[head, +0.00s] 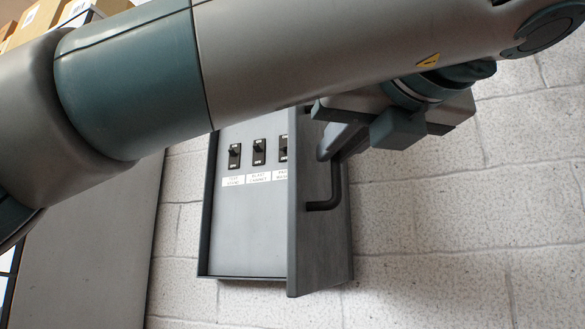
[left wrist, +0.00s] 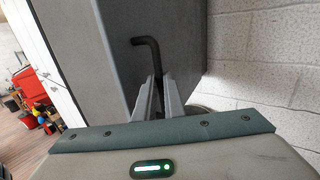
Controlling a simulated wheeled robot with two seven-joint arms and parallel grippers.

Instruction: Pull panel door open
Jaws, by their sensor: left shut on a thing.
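The grey panel box (head: 245,240) is mounted on the block wall, with its switch face showing. Its panel door (head: 322,235) stands open, swung out at the right side of the box. The dark bent door handle (head: 333,190) is on the door's right-hand face, and its bent end also shows in the left wrist view (left wrist: 148,43). My left gripper (head: 335,148) reaches down from above, partly hidden by the door edge. In the left wrist view its two fingers (left wrist: 157,90) are closed on the handle. My right gripper is in neither view.
Several black switches (head: 258,152) with white labels sit inside the box. The white block wall (head: 450,220) is clear to the right. Cardboard boxes (head: 40,18) are at the upper left. Red items (left wrist: 32,85) stand on the floor in the left wrist view.

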